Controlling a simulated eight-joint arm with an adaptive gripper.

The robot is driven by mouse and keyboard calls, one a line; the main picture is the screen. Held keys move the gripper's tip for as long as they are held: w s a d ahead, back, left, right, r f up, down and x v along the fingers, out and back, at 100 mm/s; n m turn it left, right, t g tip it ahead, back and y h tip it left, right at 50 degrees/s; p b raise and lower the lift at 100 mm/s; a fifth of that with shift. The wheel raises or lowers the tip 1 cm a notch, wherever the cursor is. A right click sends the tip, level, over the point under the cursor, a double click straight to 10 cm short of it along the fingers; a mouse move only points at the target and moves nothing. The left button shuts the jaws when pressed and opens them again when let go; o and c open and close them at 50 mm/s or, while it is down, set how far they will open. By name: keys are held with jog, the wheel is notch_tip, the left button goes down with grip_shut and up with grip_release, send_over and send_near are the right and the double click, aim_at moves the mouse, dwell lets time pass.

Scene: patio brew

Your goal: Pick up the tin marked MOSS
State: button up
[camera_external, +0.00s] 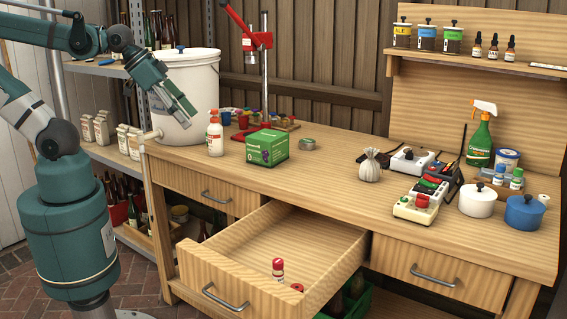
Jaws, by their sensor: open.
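No label reading MOSS is legible in this view. Three lidded jars or tins stand on the upper right shelf: one with a yellow label (402,35) that seems to read ALE, one with a blue label (426,37) and one with a green label (453,40). The words on the blue and green labels are too small to read. A white lidded pot (477,201) and a blue lidded pot (524,213) stand at the bench's right end, with no readable marking. My gripper (184,107) is open and empty, in front of the white bucket at upper left, far from the shelf.
The wooden bench (325,168) has an open drawer (300,243) holding a small red-capped bottle (278,268). A green box (267,147), red press stand (264,40), cloth sack (370,167), meters (412,160) and spray bottle (480,140) stand on it. The bucket (186,85) is behind my gripper.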

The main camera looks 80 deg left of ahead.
jog(key=w+a+r+n+g+p, duration=0.35)
jog(key=w+r+n+p, duration=0.5)
jog(key=w+r, duration=0.65)
jog(key=n+g+p, duration=0.4)
jog(key=n+p, duration=1.1)
jog(key=p, duration=0.2)
send_over(308, 140)
notch_tip(308, 140, down, 10)
notch_tip(308, 140, down, 11)
jog(key=shift+f+b, duration=0.1)
jog(key=shift+b, duration=0.2)
jog(key=shift+s+d+f, duration=0.1)
jog(key=shift+f, duration=0.25)
jog(key=shift+f, duration=0.15)
jog(key=shift+f, duration=1.15)
